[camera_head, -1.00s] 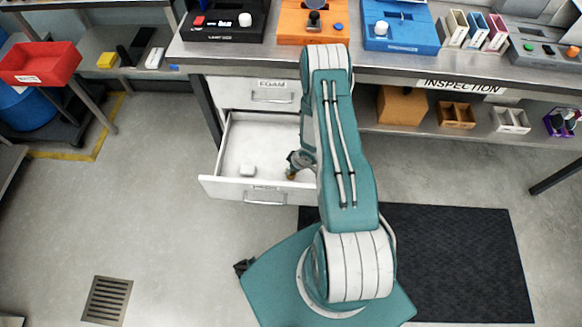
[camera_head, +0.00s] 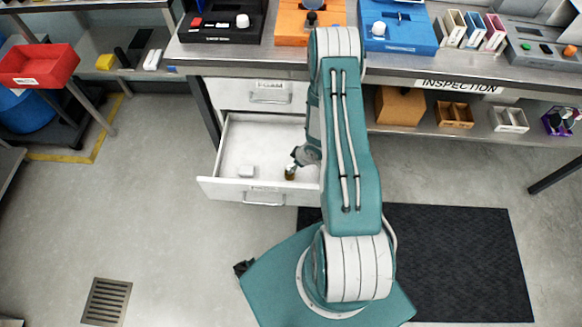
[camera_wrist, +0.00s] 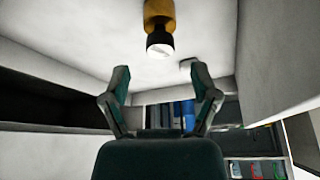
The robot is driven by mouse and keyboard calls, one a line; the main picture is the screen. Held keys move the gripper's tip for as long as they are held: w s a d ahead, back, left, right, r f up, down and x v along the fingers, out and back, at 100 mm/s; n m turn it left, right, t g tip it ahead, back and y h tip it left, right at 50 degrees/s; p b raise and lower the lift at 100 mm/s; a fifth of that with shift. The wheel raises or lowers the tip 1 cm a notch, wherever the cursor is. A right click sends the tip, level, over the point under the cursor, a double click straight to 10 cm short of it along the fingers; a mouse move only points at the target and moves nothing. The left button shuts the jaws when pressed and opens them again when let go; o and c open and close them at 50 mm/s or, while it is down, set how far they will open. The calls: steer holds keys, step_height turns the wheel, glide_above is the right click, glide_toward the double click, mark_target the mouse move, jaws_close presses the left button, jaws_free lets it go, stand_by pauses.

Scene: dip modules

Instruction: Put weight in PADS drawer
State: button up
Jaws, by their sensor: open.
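The weight, a brass cylinder with a dark neck and pale end, stands in the open lower drawer, small in the head view (camera_head: 289,174) and large at the top of the wrist view (camera_wrist: 159,18). The open drawer (camera_head: 228,187) is white; its label is too faint to read. My gripper (camera_wrist: 160,75) is open, with nothing between its two fingers. In the head view my gripper (camera_head: 297,155) is just beside and above the weight, inside the drawer's outline. My arm hides the drawer's right side.
A closed drawer marked FOAM (camera_head: 240,92) sits above, under the bench top (camera_head: 215,55). Orange (camera_head: 290,30) and blue (camera_head: 400,30) fixtures stand on the bench. A black mat (camera_head: 450,265) covers floor at right.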

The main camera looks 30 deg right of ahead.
step_height(320, 180, up, 35)
steer(key=w+d+m+t+h, duration=0.1)
steer(key=w+m+h, duration=0.15)
steer(key=h, duration=0.25)
steer(key=s+a+r+m, duration=0.2)
steer(key=s+a+r, duration=0.15)
steer(key=r, duration=0.25)
steer(key=s+a+r+m, duration=0.1)
steer(key=s+a+r, duration=0.25)
steer(key=r, duration=0.25)
steer(key=s+a+r+y, duration=0.1)
steer(key=s+a+r, duration=0.2)
steer(key=s, duration=0.3)
steer(key=s+a+r+m+y, duration=0.1)
steer(key=s+a+r, duration=0.2)
steer(key=s+a, duration=0.2)
steer(key=shift+s+r+t, duration=0.2)
steer(key=shift+s+t, duration=0.2)
steer(key=shift+s, duration=0.4)
steer(key=shift+c, duration=0.4)
